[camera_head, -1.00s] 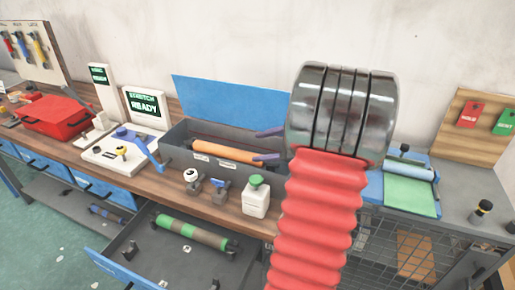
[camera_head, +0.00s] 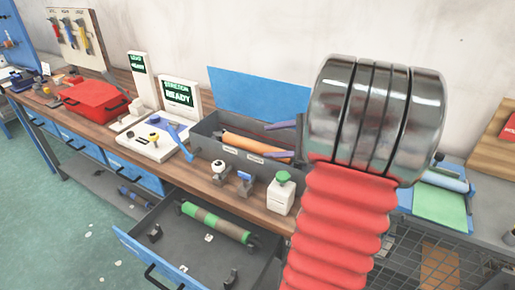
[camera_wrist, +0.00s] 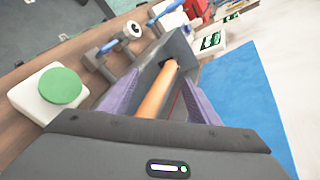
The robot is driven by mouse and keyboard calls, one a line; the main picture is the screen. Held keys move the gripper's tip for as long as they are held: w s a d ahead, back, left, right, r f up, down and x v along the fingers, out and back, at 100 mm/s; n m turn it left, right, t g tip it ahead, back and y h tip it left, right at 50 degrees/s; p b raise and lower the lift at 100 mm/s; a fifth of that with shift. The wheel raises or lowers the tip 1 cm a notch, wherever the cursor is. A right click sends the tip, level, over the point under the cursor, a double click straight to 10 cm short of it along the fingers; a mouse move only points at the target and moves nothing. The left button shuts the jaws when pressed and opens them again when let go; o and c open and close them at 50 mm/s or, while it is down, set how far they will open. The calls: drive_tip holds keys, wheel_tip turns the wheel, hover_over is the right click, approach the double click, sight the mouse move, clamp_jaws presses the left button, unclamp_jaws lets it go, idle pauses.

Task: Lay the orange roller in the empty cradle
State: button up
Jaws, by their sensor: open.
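The orange roller (camera_head: 243,141) lies in a grey open bin (camera_head: 205,130) with a raised blue lid on the bench. In the wrist view the roller (camera_wrist: 157,92) runs between the purple fingers of my gripper (camera_wrist: 164,80), which is open. The head view shows my gripper (camera_head: 272,142) over the right end of the roller; contact cannot be told. An open drawer (camera_head: 140,240) below the bench holds a green-and-brown roller (camera_head: 215,222). Beside that roller, black brackets (camera_head: 155,232) stand bare, apparently the empty cradle.
A white bottle with a green cap (camera_head: 281,193) and small fixtures (camera_head: 219,173) stand in front of the bin. Left of it are a white plate with a blue lever (camera_head: 150,140), a READY screen (camera_head: 178,92) and a red case (camera_head: 95,100).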

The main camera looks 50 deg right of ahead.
drive_tip(key=w+a+r+n+g+y, duration=0.15)
drive_tip(key=a+n+g, duration=0.55)
drive_tip(key=a, duration=1.5)
drive_tip(key=s+a+n+h, duration=0.4)
drive_tip(key=s+a+n, duration=0.7)
drive_tip(key=a+n, duration=0.5)
drive_tip(key=shift+s+a+r+n, duration=0.15)
drive_tip(key=shift+s+r+n, duration=0.15)
drive_tip(key=shift+r, duration=0.15)
drive_tip(key=shift+c, duration=0.3)
